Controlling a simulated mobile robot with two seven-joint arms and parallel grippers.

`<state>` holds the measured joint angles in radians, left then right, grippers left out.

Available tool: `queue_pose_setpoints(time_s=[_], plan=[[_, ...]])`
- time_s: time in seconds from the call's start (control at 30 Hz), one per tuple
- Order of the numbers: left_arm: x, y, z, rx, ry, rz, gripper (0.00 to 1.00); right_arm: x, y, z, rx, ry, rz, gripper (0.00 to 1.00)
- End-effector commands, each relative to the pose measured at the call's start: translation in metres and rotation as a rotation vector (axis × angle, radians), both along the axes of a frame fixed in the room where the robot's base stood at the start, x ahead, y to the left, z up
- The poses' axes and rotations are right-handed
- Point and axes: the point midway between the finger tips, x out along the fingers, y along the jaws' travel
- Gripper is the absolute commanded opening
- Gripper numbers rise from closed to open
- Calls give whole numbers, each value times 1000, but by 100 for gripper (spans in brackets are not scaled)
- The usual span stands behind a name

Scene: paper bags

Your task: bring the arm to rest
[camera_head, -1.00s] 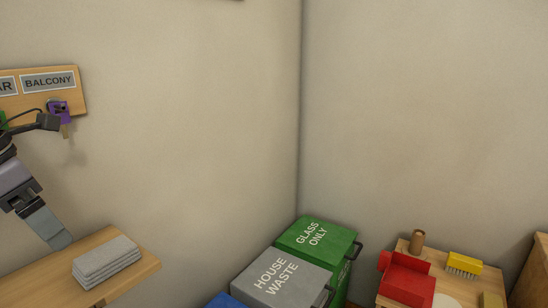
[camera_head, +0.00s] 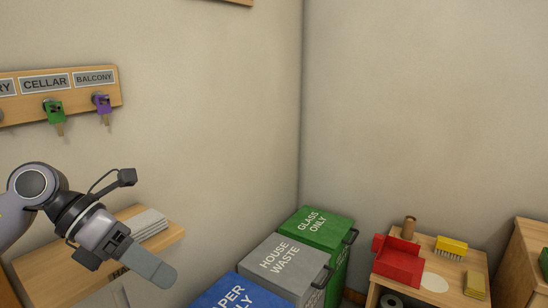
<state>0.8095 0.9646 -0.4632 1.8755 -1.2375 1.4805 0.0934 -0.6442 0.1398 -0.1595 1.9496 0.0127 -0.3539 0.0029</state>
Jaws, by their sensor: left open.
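My left gripper (camera_head: 150,268) comes in from the left, in front of the wall shelf and well below the key board. It points down and to the right, and its jaws are open with nothing seen between them. Its near finger hides most of the far one. My right gripper is not in view.
A key board (camera_head: 60,95) on the left wall holds a green key (camera_head: 53,107) and a purple key (camera_head: 102,103). A wooden shelf (camera_head: 60,268) carries folded grey cloths (camera_head: 150,226). Blue (camera_head: 240,293), grey (camera_head: 285,262) and green (camera_head: 318,228) bins stand right of the gripper. A bench (camera_head: 440,290) holds a red dustpan (camera_head: 398,262).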

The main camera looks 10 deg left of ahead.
Motion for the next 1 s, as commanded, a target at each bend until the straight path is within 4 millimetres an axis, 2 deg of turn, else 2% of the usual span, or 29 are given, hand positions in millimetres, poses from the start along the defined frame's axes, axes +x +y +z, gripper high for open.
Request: queue_pose_setpoints(time_s=[0.03,0.1,0.23,0.4,0.47,0.57,0.67,0.77,0.87,0.9,1.0], plan=[[-5,-23,-7,-124,48,-12,98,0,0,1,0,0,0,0],[-8,-49,-8,-299,108,-1,98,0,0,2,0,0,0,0],[-9,-82,-7,-617,245,73,98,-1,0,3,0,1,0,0],[3,-95,-12,-1000,459,276,98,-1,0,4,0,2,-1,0],[10,-92,-19,-1122,542,375,98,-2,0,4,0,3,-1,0],[22,-81,-42,-1302,691,571,98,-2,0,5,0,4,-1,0],[29,-66,-79,-1451,849,801,98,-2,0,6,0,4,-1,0],[27,-48,-128,-1563,1011,1061,98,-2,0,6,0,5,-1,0],[11,-32,-188,-1629,1178,1348,98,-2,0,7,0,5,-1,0],[0,-27,-213,-1643,1246,1466,98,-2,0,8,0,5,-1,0],[-36,-19,-270,-1641,1406,1751,98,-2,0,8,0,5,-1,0]])
